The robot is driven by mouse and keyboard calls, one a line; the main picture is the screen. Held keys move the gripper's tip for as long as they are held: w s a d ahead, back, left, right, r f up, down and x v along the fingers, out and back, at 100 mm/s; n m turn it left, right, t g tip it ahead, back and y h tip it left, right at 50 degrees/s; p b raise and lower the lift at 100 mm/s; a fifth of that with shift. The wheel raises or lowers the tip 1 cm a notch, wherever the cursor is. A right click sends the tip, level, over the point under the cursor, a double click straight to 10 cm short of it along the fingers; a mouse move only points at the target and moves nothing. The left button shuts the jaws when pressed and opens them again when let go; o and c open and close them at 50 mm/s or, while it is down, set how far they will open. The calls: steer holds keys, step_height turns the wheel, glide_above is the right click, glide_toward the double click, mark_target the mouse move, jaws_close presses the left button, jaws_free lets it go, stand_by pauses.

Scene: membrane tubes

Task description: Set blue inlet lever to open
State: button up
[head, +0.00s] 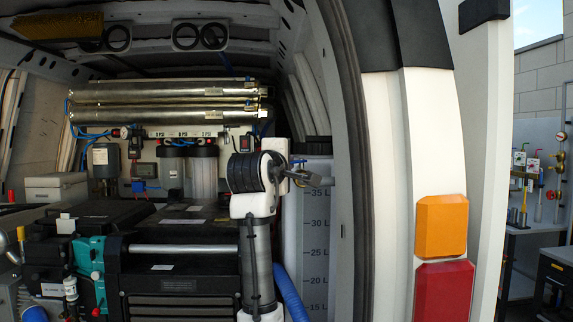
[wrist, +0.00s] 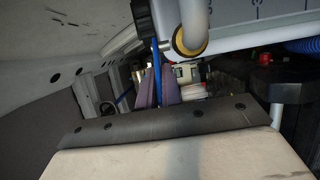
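My gripper (head: 306,178) is at the end of my arm, in front of the upper part of the white tank, and points right in the head view. In the wrist view its two fingers (wrist: 159,88) stand close together above the hand's dark edge. A thin blue strip, apparently the blue inlet lever (wrist: 155,52), hangs beside a white pipe with a yellow ring. Its lower part lines up with the narrow space between the fingers. I cannot tell whether they touch it. In the head view a small blue bar (head: 299,161) shows just above my gripper.
The white tank (head: 317,222) with litre marks stands right of my arm, close to the van's door frame (head: 352,150). Steel membrane tubes (head: 165,99) run across the back above filter housings (head: 203,172). Black cases and a teal machine (head: 90,262) fill the lower left.

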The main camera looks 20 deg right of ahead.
steer(key=o, duration=0.4)
steer(key=b+v, duration=0.5)
steer(key=v, duration=0.9)
steer(key=shift+b, duration=0.35)
